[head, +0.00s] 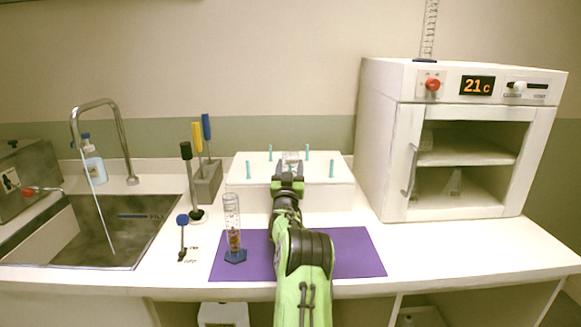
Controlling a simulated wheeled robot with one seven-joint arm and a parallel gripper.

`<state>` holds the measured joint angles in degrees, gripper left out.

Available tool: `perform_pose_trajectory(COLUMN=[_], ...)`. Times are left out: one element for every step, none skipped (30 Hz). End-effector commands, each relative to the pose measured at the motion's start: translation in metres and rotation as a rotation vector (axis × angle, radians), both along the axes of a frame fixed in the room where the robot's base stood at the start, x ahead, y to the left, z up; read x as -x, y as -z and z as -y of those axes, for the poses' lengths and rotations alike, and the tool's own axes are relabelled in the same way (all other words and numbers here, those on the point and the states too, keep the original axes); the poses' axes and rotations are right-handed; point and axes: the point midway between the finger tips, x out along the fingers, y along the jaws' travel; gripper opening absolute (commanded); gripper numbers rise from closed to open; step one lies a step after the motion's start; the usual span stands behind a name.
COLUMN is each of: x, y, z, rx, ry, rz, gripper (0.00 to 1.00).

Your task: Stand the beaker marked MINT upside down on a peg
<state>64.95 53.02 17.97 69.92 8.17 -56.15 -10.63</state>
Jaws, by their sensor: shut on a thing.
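My gripper (289,180) is in front of a white block (240,180) that carries several upright teal pegs (332,168). It is shut on a small clear glass thing (291,157), seemingly the beaker, which shows just beyond the fingers at the block's middle. The fingers hide its lower part. No MINT marking can be read, and I cannot tell whether it is upside down, on a peg or above one.
A graduated cylinder (232,220) with a blue foot stands on the purple mat (355,255). Left are brushes in a grey holder (207,182), a blue-topped tool (182,235) and a sink (70,235). A white oven (385,150) with its door ajar stands right.

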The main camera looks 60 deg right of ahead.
Motion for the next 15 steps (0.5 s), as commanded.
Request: perform_pose_trajectory(x=[-0.0006,-0.0007,-0.0008,-0.0009,-0.001,-0.0012,-0.0015,-0.0016,-0.0019,-0.002,-0.0021,-0.0023,-0.0024,-0.0026,-0.0027], y=[0.0052,0.0053,0.0056,0.0057,0.0059,0.0061,0.0062,0.0063,0.0064,0.0066,0.0066,0.0068,0.0069,0.007,0.0073], z=[0.0004,0.0005,0.0004,0.0005,0.0003,0.0002,0.0001,0.0,0.0,-0.0001,-0.0002,-0.0002,-0.0003,-0.0003,-0.0004], rx=[-0.008,-0.009,-0.009,-0.01,-0.01,-0.011,-0.011,-0.011,-0.012,-0.012,-0.012,-0.012,-0.013,-0.013,-0.014], ry=[-0.001,-0.001,-0.001,-0.001,-0.001,-0.002,-0.002,-0.002,-0.003,-0.003,-0.003,-0.004,-0.004,-0.004,-0.004], rz=[-0.008,-0.008,-0.008,-0.009,-0.009,-0.009,-0.009,-0.009,-0.009,-0.009,-0.009,-0.009,-0.009,-0.009,-0.01], gripper=[0.26,0.59,0.65,0.7,0.74,0.81,0.85,0.86,0.86,0.86,0.86,0.86,0.86,0.86,0.86])
